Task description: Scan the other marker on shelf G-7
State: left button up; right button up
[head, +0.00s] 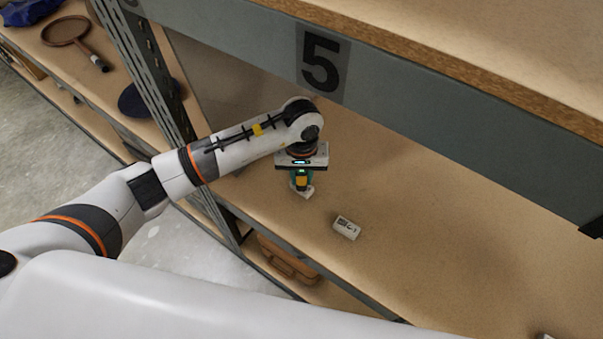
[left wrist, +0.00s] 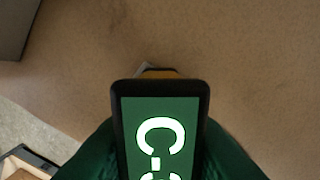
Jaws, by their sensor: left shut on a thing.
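My left gripper (head: 302,170) is over the shelf board, shut on a teal, black and yellow hand scanner (head: 301,181). The scanner fills the middle of the left wrist view, its green screen (left wrist: 158,135) reading "C-" and a cut-off character. A small white marker (head: 306,193) shows partly below the scanner; most of it is hidden. A second white marker (head: 347,228) with dark print lies to the right, nearer the shelf's front edge, its print too small to read. My right gripper is not in view.
The upper shelf's grey beam (head: 430,95) carries a "5" sign (head: 321,63) and overhangs the board. A perforated post (head: 150,70) stands left. A racket (head: 68,32) lies on the neighbouring shelf; a brown case (head: 287,258) sits below. The board right of the second marker is mostly clear.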

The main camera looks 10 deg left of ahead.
pick_arm(q)
jog(key=shift+s+f, duration=0.1)
jog(key=shift+r+p, duration=0.65)
jog(key=shift+r, duration=0.55)
jog(key=shift+r+p, duration=1)
jog(key=shift+r, duration=1.35)
